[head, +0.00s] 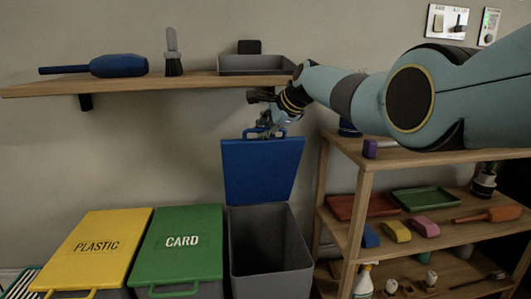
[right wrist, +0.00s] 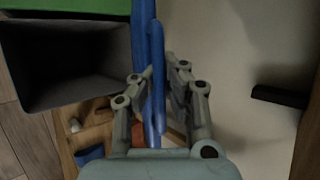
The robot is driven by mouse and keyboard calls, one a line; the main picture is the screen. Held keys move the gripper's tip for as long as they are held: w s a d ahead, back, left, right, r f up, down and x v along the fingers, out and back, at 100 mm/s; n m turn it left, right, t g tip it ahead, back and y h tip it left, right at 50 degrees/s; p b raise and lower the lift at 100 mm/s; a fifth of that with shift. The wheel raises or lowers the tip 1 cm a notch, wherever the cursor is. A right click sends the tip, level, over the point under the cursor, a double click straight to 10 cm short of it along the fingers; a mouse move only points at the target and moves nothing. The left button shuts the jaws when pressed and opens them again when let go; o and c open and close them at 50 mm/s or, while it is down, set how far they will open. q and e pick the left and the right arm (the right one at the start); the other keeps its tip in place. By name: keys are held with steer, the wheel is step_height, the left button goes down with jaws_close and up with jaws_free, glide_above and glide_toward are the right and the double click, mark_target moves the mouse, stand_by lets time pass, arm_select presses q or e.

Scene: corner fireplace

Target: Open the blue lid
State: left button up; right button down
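The blue lid (head: 262,172) stands raised and nearly upright at the back of its grey bin (head: 250,270), whose top is open and whose inside looks empty. The lid's blue handle (head: 250,133) is at its upper edge. My right gripper (head: 267,125) is at this handle, reaching down from the upper right. In the right wrist view the fingers (right wrist: 160,72) are close together on either side of the blue lid (right wrist: 157,100), seen edge-on, and look closed on its handle. The dark bin (right wrist: 65,60) shows open there. My left gripper is not in view.
A yellow PLASTIC lid (head: 98,250) and a green CARD lid (head: 180,243) are shut at the left. A wooden wall shelf (head: 190,81) with a blue bottle-like item, a brush and a grey tray hangs above. A wooden shelf unit (head: 352,235) with several items stands at the right.

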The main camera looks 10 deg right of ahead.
steer(key=shift+w+r, duration=0.1)
steer(key=shift+w, duration=0.3)
steer(key=shift+w+r+b, duration=0.3)
steer(key=shift+w+b, duration=0.05)
steer(key=shift+b, duration=0.15)
steer(key=shift+w+r, duration=0.1)
steer(key=shift+r, duration=0.1)
steer(key=c, duration=1.9)
jaws_free()
steer(key=o, duration=0.4)
steer(key=shift+o, duration=0.6)
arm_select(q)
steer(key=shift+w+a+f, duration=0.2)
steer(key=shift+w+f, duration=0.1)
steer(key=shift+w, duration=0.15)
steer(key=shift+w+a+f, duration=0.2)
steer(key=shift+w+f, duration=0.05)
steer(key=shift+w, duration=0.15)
arm_select(e)
steer(key=v, duration=0.7)
steer(key=shift+s, duration=0.25)
steer(key=shift+d, duration=0.15)
